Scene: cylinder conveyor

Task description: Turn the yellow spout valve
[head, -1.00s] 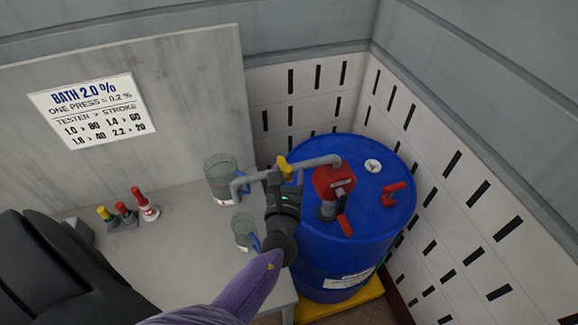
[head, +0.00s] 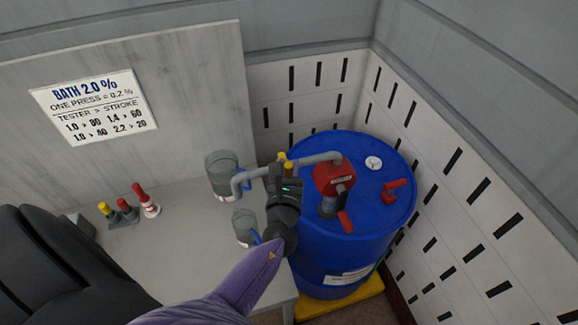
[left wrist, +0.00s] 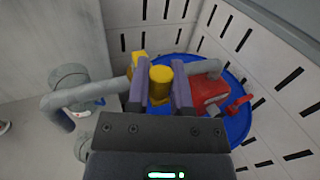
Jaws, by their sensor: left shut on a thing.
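The yellow spout valve (head: 282,159) sits on the grey spout pipe (head: 318,158) that runs from the red pump head (head: 333,175) on the blue drum (head: 375,215). My left gripper (head: 285,172) is at the valve and hides part of it in the head view. In the left wrist view, the two purple fingers (left wrist: 159,88) are shut on the yellow valve (left wrist: 161,76), one on each side. The pipe's bent outlet (left wrist: 62,102) points down beside a clear jug (left wrist: 70,78). My right gripper is not in view.
A larger jug (head: 222,172) and a smaller jug (head: 243,225) stand on the grey table (head: 185,235). A red lever (head: 345,221) and red fitting (head: 397,187) are on the drum. Walls stand close behind it.

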